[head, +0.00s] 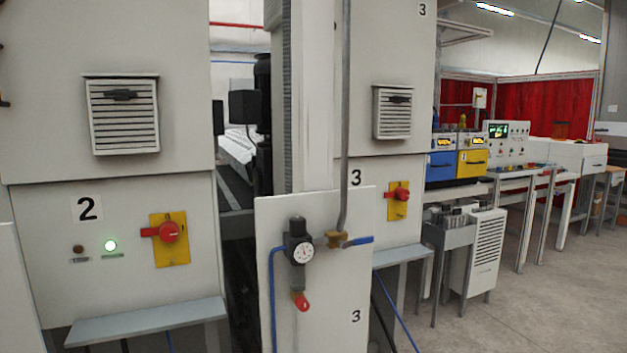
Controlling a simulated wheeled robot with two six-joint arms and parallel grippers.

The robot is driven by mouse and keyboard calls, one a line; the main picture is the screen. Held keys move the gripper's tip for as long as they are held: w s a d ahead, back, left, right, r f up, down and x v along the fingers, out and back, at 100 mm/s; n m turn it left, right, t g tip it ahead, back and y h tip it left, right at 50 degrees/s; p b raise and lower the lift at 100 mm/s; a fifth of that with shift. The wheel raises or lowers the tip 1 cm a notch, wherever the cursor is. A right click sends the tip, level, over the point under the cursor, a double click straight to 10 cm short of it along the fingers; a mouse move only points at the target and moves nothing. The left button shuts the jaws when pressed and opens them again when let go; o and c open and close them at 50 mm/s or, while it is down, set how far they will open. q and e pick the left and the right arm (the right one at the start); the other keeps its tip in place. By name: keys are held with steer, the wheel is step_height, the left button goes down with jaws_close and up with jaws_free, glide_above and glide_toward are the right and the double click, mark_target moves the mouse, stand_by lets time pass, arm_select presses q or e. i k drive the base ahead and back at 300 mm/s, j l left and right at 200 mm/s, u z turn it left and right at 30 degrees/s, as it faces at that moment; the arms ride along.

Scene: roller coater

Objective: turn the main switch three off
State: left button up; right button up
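The main switch three (398,201) is a red rotary handle on a yellow plate. It sits on the grey cabinet marked 3 (376,225), right of the middle of the head view. Its handle lies roughly horizontal, with its bar pointing left. A similar red switch on a yellow plate (170,238) is on the cabinet marked 2 (40,260) at the left, its handle also horizontal. Neither of my grippers shows in the head view.
A panel marked 3 (330,320) with a pressure gauge (303,252) and blue hoses stands in front, left of the switch. Grey shelves (150,322) jut out below the cabinets. Benches with machines (515,180) stand at the right. Open floor (540,300) lies at the lower right.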

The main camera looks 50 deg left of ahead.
mark_target(400, 193)
steer(key=i+l+u, duration=0.15)
steer(key=u, duration=1.4)
steer(key=i+l, duration=0.15)
steer(key=l+z, duration=0.05)
steer(key=l, duration=0.05)
